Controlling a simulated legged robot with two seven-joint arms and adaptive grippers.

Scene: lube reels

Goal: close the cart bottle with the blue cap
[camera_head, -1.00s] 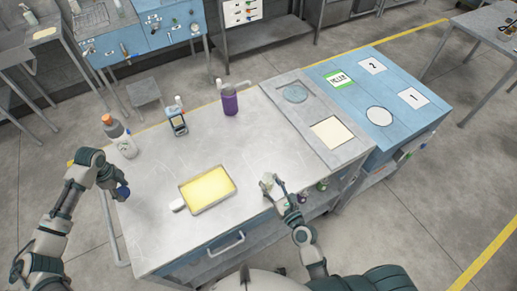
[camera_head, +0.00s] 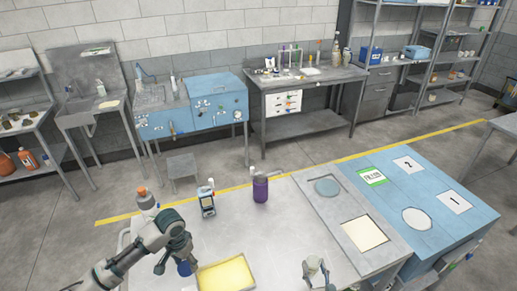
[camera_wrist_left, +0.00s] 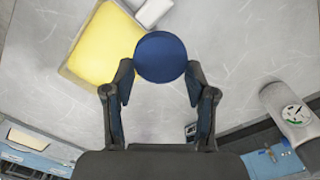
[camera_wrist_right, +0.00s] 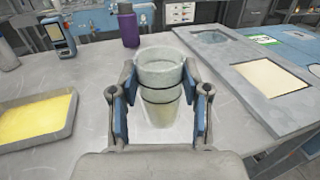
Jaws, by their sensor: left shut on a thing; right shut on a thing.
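My left gripper (camera_wrist_left: 158,85) is shut on the round blue cap (camera_wrist_left: 160,57), held above the cart top near the yellow tray. In the head view the cap (camera_head: 184,268) shows below my left gripper (camera_head: 178,258), partly hidden. My right gripper (camera_wrist_right: 158,105) is shut around a clear, open-topped vessel (camera_wrist_right: 160,75), apparently the cart bottle. It looks upright with no cap on it. In the head view the vessel (camera_head: 314,264) is at the bottom edge, right of the tray, and the cap is apart from it, to the left.
A yellow-filled tray (camera_head: 226,274) lies between the two grippers. A cream pad (camera_head: 364,234) is at right.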

